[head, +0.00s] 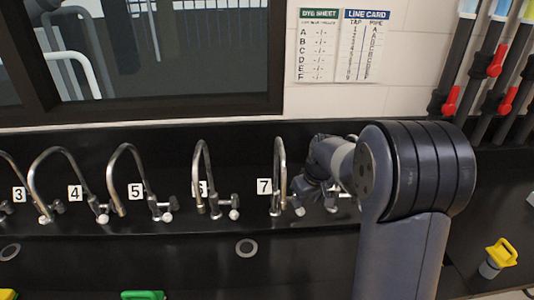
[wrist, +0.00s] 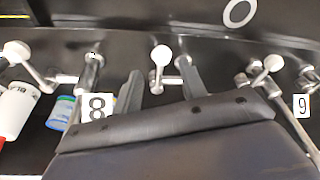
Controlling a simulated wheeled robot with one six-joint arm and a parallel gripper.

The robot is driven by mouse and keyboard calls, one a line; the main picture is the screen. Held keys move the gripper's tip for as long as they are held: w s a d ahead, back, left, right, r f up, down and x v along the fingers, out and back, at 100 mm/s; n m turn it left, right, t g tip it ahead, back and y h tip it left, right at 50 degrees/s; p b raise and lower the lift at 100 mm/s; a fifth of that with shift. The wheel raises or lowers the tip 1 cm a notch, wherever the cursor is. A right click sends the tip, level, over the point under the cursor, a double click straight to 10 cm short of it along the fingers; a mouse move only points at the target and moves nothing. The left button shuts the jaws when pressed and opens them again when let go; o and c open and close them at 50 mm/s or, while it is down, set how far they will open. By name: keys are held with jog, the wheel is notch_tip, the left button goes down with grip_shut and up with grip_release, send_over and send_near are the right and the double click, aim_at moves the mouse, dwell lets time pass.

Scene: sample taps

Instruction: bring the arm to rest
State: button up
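My gripper (wrist: 160,82) shows in the wrist view with its two fingers apart and nothing held between them. A white-knobbed tap handle (wrist: 161,54) lies just beyond the gap between the fingertips; I cannot tell whether they touch. In the head view my gripper (head: 318,188) is just right of tap 7 (head: 279,175), partly hidden by my own arm.
Curved metal taps, including tap 5 (head: 126,170) and tap 4 (head: 50,175), line the black bench. A white cup (wrist: 17,108) and a blue-green container (wrist: 62,113) show in the wrist view. A yellow-handled item (head: 499,257) sits right. Tubes with red valves (head: 497,60) stand upper right.

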aim_at(302, 208)
jog(key=b+x, duration=0.1)
jog(key=x, duration=0.1)
jog(key=b+x, duration=0.1)
jog(key=x, duration=0.1)
jog(key=b+x, duration=0.1)
jog(key=x, duration=0.1)
jog(key=shift+a+f, duration=0.25)
jog(key=shift+a, duration=0.15)
jog(key=shift+w+d, duration=0.15)
jog(key=shift+d, duration=0.3)
jog(key=shift+r, duration=0.1)
